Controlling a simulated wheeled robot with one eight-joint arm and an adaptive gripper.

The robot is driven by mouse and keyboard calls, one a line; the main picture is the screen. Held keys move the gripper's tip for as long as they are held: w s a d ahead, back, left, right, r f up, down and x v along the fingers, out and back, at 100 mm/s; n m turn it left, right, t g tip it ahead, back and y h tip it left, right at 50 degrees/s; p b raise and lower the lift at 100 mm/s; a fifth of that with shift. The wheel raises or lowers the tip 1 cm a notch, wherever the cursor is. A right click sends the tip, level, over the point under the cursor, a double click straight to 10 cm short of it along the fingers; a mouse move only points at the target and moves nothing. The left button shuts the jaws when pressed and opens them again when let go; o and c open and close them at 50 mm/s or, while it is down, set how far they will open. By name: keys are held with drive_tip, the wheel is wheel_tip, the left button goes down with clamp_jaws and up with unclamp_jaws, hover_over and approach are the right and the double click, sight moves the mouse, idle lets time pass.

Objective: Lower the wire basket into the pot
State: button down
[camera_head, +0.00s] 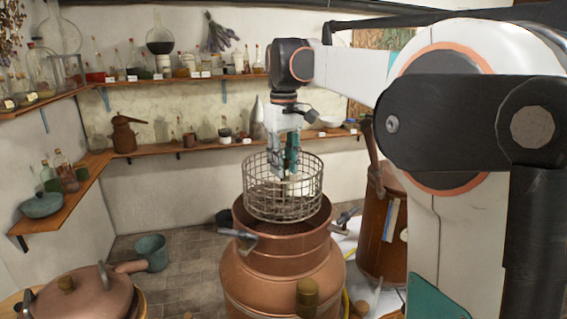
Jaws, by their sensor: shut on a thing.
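The wire basket (258,203) is a round metal cage, upright, at the mouth of the copper pot (262,283). Its lower edge overlaps the pot's opening in the picture; I cannot tell whether it is just above the rim or slightly inside. The pot stands open, with clamp-like handles at its rim. My gripper (283,175) reaches down into the basket from above and is shut on it near its middle. The wire mesh partly hides the fingertips and the exact part held.
A copper lidded vessel (80,300) stands at the lower left, with a green-grey pot (151,252) behind it on the floor. A copper cask (398,225) stands right of the pot. Shelves with glassware (240,136) line the walls. Tiled floor lies open left of the pot.

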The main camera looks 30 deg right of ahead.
drive_tip(key=shift+f, duration=0.1)
drive_tip(key=shift+f+b, duration=2.45)
drive_tip(key=shift+f, duration=1.65)
drive_tip(key=shift+f, duration=0.1)
wheel_tip(320, 180, down, 6)
drive_tip(key=b, duration=0.3)
drive_tip(key=shift+f+b, duration=0.15)
drive_tip(key=shift+b, duration=0.15)
drive_tip(key=shift+f+b, duration=0.35)
drive_tip(key=shift+f, duration=0.35)
drive_tip(key=shift+f, duration=0.2)
drive_tip(key=c, duration=1.2)
unclamp_jaws()
